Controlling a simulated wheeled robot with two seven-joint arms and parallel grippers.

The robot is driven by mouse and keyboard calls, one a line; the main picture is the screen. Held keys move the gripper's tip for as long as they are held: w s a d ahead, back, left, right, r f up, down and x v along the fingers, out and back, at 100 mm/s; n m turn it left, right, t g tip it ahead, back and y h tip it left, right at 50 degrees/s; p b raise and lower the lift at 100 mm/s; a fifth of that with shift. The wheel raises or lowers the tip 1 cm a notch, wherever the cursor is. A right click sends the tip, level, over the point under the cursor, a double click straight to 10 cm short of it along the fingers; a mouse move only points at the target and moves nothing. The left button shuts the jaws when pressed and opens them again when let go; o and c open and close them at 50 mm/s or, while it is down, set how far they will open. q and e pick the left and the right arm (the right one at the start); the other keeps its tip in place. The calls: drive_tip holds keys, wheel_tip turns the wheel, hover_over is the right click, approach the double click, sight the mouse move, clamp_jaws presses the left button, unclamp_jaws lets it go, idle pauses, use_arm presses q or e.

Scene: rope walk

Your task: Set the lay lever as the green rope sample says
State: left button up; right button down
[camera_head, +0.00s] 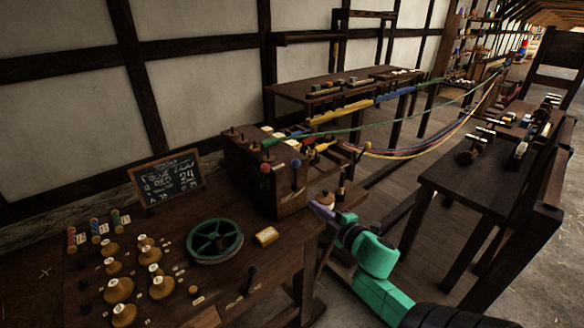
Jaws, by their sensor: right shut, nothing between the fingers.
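Three small rope samples stand at the left end of the bench: a red one (72,238), a blue one (95,229) and a greenish one (117,219). Their markings are too small to read. A dark upright lever (250,280) stands at the bench's front edge. The dark wooden machine box carries a red-knobbed lever (265,169) and a blue-knobbed lever (296,164). I cannot tell which one is the lay lever. My right gripper (321,208) is shut and empty, at the right end of the bench beside the box. My left gripper is out of view.
A green spoked wheel (215,241), a yellow block (266,236) and several brass-coloured weights (118,290) lie on the bench. A chalkboard (168,178) leans at its back. Coloured ropes (430,145) stretch away right. A dark table (480,190) stands right; floor shows between.

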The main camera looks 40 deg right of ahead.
sight(295, 176)
drive_tip(key=a+r+n+t+y, duration=0.1)
drive_tip(key=a+r+n+t, duration=0.15)
drive_tip(key=r, duration=0.45)
drive_tip(key=w+d+p, duration=0.2)
drive_tip(key=w+d, duration=0.2)
drive_tip(key=w, duration=0.7)
drive_tip(key=shift+w+d+f+g+p, duration=0.15)
drive_tip(key=shift+f+g+p, duration=0.15)
drive_tip(key=shift+g, duration=0.15)
drive_tip(key=shift+r, duration=0.1)
drive_tip(key=d+m+p, duration=0.3)
drive_tip(key=d+m, duration=0.1)
drive_tip(key=m, duration=0.1)
drive_tip(key=shift+d, duration=0.2)
drive_tip(key=shift+r, duration=0.15)
